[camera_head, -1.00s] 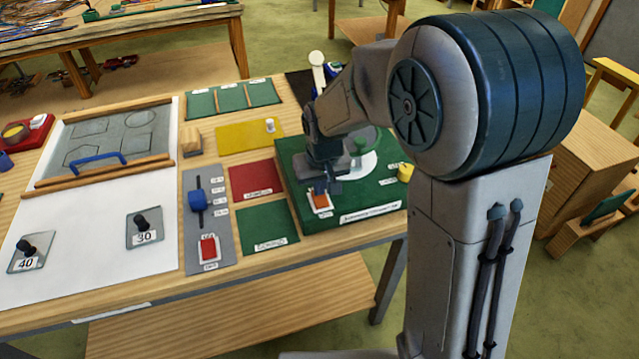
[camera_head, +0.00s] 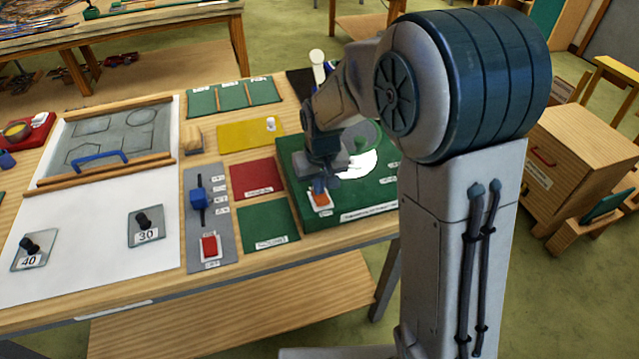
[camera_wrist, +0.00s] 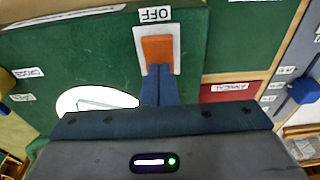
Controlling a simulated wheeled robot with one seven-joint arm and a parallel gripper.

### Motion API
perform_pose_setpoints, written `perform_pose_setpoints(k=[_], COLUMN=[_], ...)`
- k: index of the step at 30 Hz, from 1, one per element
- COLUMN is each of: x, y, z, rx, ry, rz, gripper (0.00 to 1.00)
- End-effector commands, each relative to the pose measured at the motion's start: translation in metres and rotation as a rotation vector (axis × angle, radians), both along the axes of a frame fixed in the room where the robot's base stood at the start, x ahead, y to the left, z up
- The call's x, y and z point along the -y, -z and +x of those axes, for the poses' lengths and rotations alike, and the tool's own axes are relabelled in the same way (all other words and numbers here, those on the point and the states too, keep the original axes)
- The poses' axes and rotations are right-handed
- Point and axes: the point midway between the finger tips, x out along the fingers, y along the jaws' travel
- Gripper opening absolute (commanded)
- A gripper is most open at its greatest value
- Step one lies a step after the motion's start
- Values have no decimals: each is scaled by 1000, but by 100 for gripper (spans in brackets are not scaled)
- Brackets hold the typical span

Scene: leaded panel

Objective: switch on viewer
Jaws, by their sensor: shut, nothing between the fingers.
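The viewer is a green box (camera_head: 300,175) at the right end of the bench, with a pale round patch (camera_head: 362,162) on its top. Its orange rocker switch (camera_head: 320,198) sits on a white plate at the near left corner. In the wrist view the switch (camera_wrist: 157,48) has a plate reading OFF, upside down. My gripper (camera_head: 319,184) is shut and empty, fingers pointing down at the switch. In the wrist view the fingertips (camera_wrist: 158,72) overlap the switch's lower end; I cannot tell whether they touch it.
Left of the viewer are a red mat (camera_head: 255,178), a green mat (camera_head: 267,227) and a grey panel with a blue slider (camera_head: 198,198) and a red switch (camera_head: 209,246). A white sheet (camera_head: 90,245) with two black-knobbed plates lies further left.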

Motion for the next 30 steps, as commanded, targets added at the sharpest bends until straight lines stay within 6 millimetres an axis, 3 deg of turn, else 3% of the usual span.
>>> perform_pose_setpoints(k=[9,20,25,30], x=[5,5,6,7], y=[6,4,-12,-43], z=[-18,-19,-19,-21], rx=[-20,-19,-14,-11], ry=[-1,-1,0,0], rz=[-6,-6,-4,-4], gripper=[0,0,0,0])
